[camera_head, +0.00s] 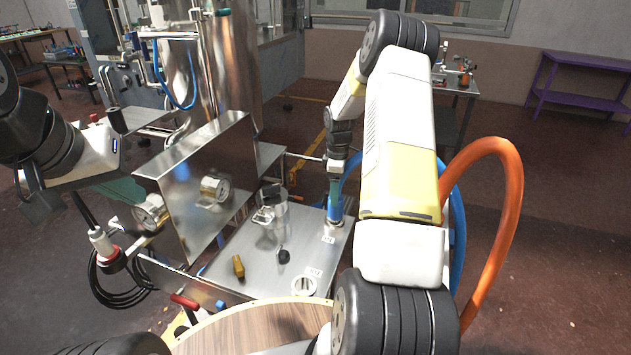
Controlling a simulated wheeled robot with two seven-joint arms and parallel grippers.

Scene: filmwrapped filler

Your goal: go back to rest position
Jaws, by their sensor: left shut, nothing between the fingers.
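My left gripper (85,212) is in the left part of the head view, below its dark wrist and white link. It is shut and empty, just above a white fitting with a red ring (104,246); I cannot tell whether they touch. My right arm comes in from the lower right and reaches forward. Its gripper (336,165) points down over a blue cylindrical part (335,208) at the right edge of the steel table. The fingers are hard to make out, so its grip is unclear.
An upright metal panel (205,190) stands between the arms. An orange hose (512,200) arches right of my right arm.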

